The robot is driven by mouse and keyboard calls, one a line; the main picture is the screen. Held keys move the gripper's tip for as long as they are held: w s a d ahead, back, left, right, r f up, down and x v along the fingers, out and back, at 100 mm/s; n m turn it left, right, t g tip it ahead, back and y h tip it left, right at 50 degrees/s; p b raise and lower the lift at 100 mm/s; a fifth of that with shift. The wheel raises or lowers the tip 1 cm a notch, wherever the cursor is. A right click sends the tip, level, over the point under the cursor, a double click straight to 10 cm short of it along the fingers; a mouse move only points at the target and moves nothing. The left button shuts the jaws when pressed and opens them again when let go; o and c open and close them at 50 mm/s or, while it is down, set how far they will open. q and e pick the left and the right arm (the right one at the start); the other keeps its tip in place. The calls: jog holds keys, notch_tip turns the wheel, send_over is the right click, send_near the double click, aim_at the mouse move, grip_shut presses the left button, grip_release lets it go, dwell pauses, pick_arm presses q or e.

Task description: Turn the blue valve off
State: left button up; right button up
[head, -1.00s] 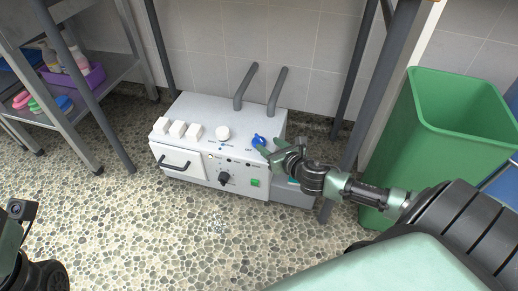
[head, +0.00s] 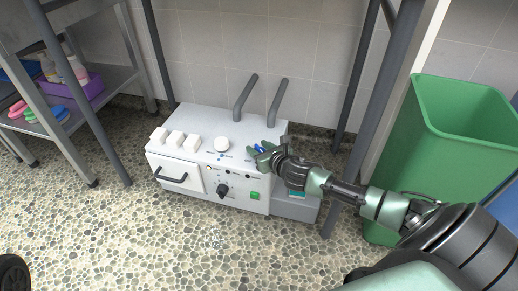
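The blue valve (head: 260,148) is a small blue handle on the top right of a white machine (head: 215,160). It is now mostly hidden by the green fingers of my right gripper (head: 262,153). The fingers are at the valve and appear spread around it. I cannot tell whether they touch or grip it. In the head view, my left gripper does not show.
A white round knob (head: 222,144) and white blocks (head: 175,138) sit on the machine's top. A black dial (head: 223,190) and green button (head: 255,196) are on its front. A green bin (head: 450,150) stands right; a metal shelf (head: 90,85) stands left.

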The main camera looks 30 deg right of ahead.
grip_shut()
jog(key=shift+f, duration=0.1)
